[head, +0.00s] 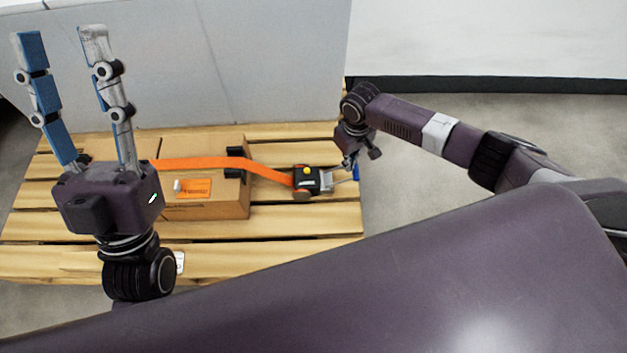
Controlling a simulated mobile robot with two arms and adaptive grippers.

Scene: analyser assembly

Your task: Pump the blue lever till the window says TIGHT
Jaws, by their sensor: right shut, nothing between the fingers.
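The blue lever (356,172) shows as a small blue end at the right edge of the wooden pallet, on the right of a black ratchet unit (306,180) with a yellow button. The window's text is too small to read. An orange strap (265,171) runs from the unit over a cardboard box (215,205). My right gripper (350,163) is shut and empty, pointing down close to the lever; I cannot tell whether they touch. My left gripper (60,33) is open and empty, fingers pointing up at the left, well away from the lever.
The box stands on the wooden pallet (300,223), with black corner guards (236,166) under the strap. A grey panel (250,60) rises behind the pallet. The pallet boards in front of the ratchet unit are clear. Open floor (440,190) lies to the right.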

